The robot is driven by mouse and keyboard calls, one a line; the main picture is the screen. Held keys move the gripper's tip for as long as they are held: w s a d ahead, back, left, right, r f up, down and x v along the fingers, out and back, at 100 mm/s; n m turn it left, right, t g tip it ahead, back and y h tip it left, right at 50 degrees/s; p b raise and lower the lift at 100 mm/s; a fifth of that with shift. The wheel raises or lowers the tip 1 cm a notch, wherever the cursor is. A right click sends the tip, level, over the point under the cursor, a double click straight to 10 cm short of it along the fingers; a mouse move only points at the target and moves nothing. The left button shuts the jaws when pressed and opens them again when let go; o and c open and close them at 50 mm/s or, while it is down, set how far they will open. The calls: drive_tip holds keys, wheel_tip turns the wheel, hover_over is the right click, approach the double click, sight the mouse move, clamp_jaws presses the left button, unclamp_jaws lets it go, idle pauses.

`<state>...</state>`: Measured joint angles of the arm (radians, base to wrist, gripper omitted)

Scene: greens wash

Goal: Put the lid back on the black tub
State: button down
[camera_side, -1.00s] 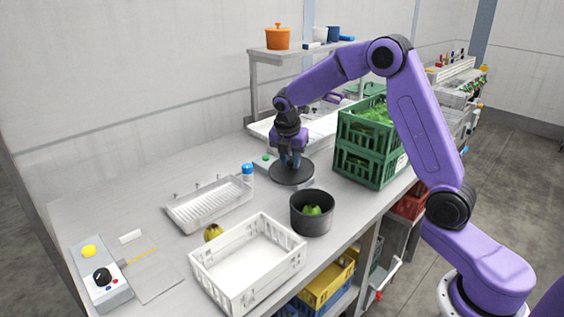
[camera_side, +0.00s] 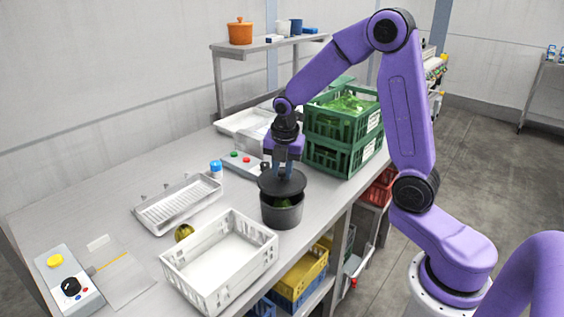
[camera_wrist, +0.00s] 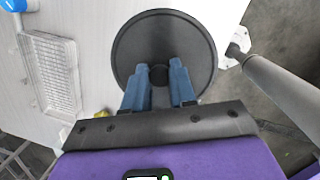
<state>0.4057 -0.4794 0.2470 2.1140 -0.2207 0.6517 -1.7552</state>
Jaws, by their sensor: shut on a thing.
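The black tub (camera_side: 282,215) stands on the steel table with something green inside, seen through a gap under the lid. My gripper (camera_side: 285,172) is shut on the round dark lid (camera_side: 296,186) by its middle knob and holds it just above the tub, slightly tilted in the side view. The lid's edge overlaps the tub's rim in that view; I cannot tell whether they touch. In the wrist view the lid (camera_wrist: 190,35) fills the space beyond my blue fingertips (camera_wrist: 159,75) and hides the tub below.
A white crate (camera_side: 215,283) stands in front of the tub. Green crates (camera_side: 340,158) of leaves stand behind it.

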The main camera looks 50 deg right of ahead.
drive_tip(key=shift+f, duration=1.8)
drive_tip(key=shift+f, duration=0.15)
idle(0.8)
drive_tip(key=shift+c, duration=1.8)
unclamp_jaws()
drive_tip(key=shift+r, duration=3.5)
